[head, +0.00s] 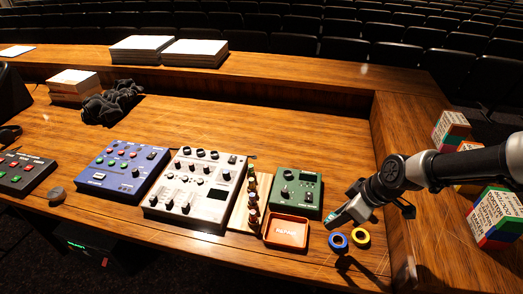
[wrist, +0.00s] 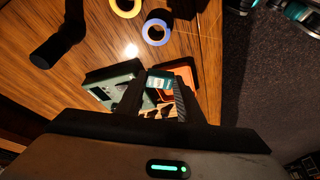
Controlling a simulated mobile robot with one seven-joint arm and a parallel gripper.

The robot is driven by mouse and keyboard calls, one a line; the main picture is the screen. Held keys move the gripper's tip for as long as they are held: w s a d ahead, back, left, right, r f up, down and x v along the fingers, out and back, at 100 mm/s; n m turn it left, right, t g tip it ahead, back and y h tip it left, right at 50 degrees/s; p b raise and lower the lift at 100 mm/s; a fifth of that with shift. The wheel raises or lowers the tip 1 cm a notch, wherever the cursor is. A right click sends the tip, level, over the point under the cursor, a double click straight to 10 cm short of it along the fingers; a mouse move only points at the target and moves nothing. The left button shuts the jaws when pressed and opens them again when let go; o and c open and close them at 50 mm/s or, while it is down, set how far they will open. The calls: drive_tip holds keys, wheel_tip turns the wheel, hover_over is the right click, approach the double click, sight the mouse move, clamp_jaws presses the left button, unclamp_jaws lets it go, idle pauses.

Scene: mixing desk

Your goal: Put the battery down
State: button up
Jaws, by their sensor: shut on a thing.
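My gripper (head: 345,212) is above the right part of the desk, to the right of the green box and behind the two tape rolls. In the wrist view my gripper (wrist: 157,98) is shut on the battery (wrist: 158,82), a small teal block with a pale label between the fingers. The battery's lower part is hidden by the fingers. In the head view it is hard to tell from the fingertips. A shadow falls on the desk in front, and the battery appears held clear of the wood.
An orange tray (head: 287,246) lies left of my gripper, in front of a green box (head: 298,190). A blue tape roll (head: 331,238) and a yellow tape roll (head: 364,236) lie close by. A grey mixer (head: 195,205) stands further left. Bare wood (head: 330,150) lies behind.

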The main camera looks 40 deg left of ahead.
sight(320, 239)
drive_tip(key=shift+a+f+n, duration=0.1)
drive_tip(key=shift+a+n, duration=0.5)
drive_tip(key=shift+a, duration=0.3)
wheel_tip(320, 239, down, 10)
drive_tip(key=shift+s, duration=0.1)
drive_tip(key=shift+f+b, duration=0.15)
drive_tip(key=shift+b, duration=0.15)
drive_tip(key=o, duration=1.1)
drive_tip(key=shift+o, duration=0.2)
drive_tip(key=shift+r, duration=0.25)
drive_tip(key=p+v, duration=0.1)
drive_tip(key=v, duration=1.1)
